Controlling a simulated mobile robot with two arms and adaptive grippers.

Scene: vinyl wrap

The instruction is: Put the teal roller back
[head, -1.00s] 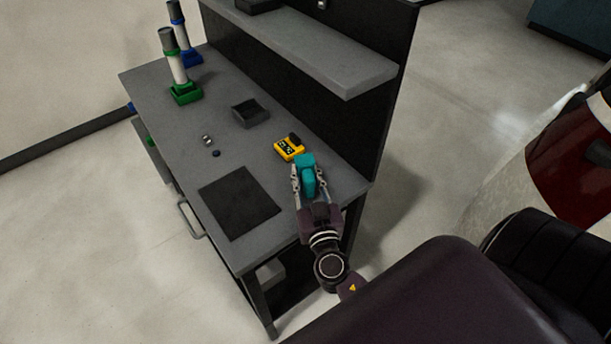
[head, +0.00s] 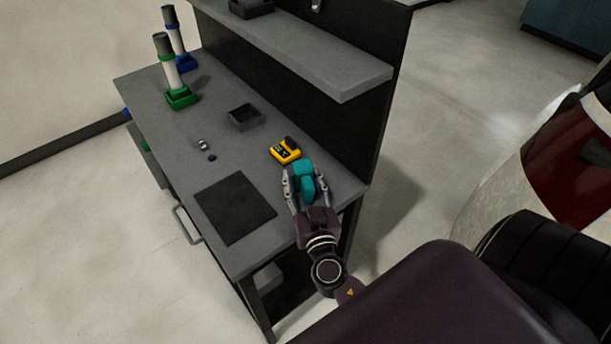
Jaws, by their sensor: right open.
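The teal roller (head: 306,170) is at the near right end of the grey workbench (head: 180,185), just in front of a yellow device. My right gripper (head: 304,184) is open, with one finger on each side of the teal roller. The roller seems to rest on the bench top; I cannot tell whether a finger still touches it. Its lower part is hidden by the gripper. My left gripper is not in view.
The yellow device (head: 285,151) stands close behind the roller. A dark mat (head: 234,208), an open dark tray (head: 243,117) and small metal parts (head: 202,143) lie on the bench. Green (head: 182,99) and blue (head: 187,63) holders stand at the far end. A shelf (head: 342,88) overhangs the back.

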